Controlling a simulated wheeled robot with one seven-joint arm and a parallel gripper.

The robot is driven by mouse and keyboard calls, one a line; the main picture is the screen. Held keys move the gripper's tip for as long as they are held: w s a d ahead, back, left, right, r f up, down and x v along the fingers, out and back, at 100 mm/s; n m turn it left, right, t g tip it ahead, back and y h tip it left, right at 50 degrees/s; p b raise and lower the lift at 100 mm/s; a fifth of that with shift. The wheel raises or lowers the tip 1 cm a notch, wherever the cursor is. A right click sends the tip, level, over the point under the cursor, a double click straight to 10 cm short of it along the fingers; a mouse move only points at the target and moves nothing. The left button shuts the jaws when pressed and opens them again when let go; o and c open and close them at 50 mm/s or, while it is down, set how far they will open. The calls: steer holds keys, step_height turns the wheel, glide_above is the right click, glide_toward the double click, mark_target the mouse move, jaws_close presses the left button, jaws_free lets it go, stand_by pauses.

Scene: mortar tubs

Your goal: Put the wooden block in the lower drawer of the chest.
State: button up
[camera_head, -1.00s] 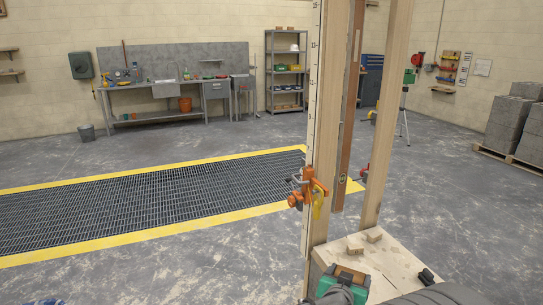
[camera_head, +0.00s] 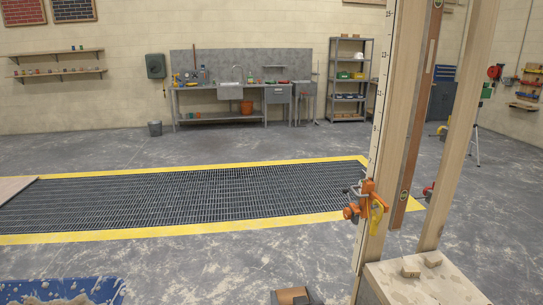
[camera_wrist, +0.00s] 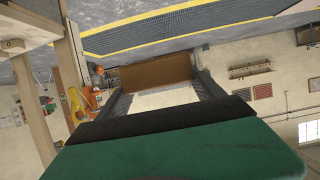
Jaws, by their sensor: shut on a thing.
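The wooden block (camera_wrist: 155,73) is brown and spans between the fingertips of my gripper (camera_wrist: 159,82) in the wrist view. My gripper is shut on it, and pale wall shows through the gap behind it. In the head view the block (camera_head: 293,296) shows at the bottom edge, partly cut off, held in the air. I cannot make out the chest for sure. A blue cabinet (camera_head: 444,72) with drawer-like lines stands far back on the right, partly behind timber posts.
Timber posts (camera_head: 400,130) with an orange clamp (camera_head: 366,205) rise from a wooden stand (camera_head: 425,285) at right. A yellow-edged floor grate (camera_head: 200,195) lies ahead. A mortar tub (camera_head: 60,287) is at lower left. A sink bench (camera_head: 225,115) and shelf rack (camera_head: 347,80) line the back wall.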

mark_target(278, 292)
steer(key=a, duration=0.1)
steer(key=a+n+y, duration=0.1)
steer(key=s+a+r, duration=0.1)
steer(key=shift+y, duration=0.4)
steer(key=d+r+m+h, duration=0.1)
steer(key=d+r+h, duration=0.1)
steer(key=d, duration=0.4)
steer(key=w+d+r+m+h, duration=0.1)
steer(key=d+r, duration=0.2)
steer(key=d, duration=0.4)
steer(key=shift+w+r+m+h, duration=0.3)
steer(key=shift+r+m+h, duration=0.05)
steer(key=shift+m+h, duration=0.05)
